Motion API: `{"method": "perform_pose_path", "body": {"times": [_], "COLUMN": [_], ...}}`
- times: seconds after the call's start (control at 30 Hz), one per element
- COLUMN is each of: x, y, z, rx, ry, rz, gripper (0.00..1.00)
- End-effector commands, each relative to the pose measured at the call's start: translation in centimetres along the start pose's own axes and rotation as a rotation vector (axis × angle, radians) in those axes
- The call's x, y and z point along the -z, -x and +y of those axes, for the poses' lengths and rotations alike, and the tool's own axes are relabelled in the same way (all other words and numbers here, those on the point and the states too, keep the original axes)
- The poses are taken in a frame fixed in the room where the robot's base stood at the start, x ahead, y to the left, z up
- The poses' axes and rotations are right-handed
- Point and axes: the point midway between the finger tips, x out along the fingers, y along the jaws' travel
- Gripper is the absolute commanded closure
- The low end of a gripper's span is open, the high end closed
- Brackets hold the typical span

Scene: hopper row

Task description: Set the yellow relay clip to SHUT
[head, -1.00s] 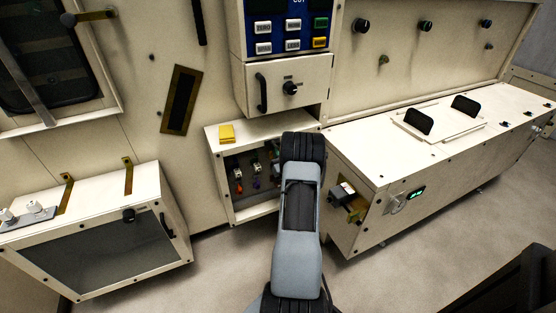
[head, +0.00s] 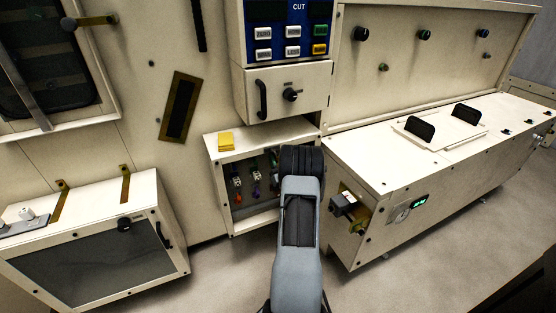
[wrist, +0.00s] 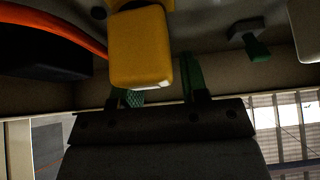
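The yellow relay clip (wrist: 140,50) shows large at the top of the wrist view, a blocky yellow lever hanging toward my gripper. My gripper (wrist: 162,90) has two green fingertips standing apart, so it is open. The clip overlaps the left fingertip in the picture and hides part of it; the right fingertip is clear of it. I cannot tell whether they touch. In the head view my arm reaches into the open cabinet (head: 214,160) and hides my gripper and the yellow clip. Any SHUT marking cannot be read.
Inside the cabinet are other small clips, one orange-red (head: 237,182) and one purple (head: 256,187). An orange cable (wrist: 55,27) and a green lever (wrist: 254,46) flank the yellow clip. A yellow pad (head: 226,141) lies on the cabinet. A long bench (head: 400,170) stands close on the right.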

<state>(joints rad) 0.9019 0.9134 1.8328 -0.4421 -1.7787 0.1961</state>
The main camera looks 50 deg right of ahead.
Motion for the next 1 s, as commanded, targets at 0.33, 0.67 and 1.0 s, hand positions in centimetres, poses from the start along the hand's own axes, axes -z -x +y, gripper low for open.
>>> {"method": "perform_pose_path", "body": {"times": [0.33, 0.67, 1.0], "x": [0.0, 0.0, -0.6], "y": [0.6, 6.9, 11.9], "z": [0.1, 0.1, 0.1], "rx": [-0.002, -0.006, -0.001], "ry": [0.001, -0.001, 0.002], "rz": [-0.001, -0.006, 0.002], "gripper": [0.58, 0.58, 0.58]}}
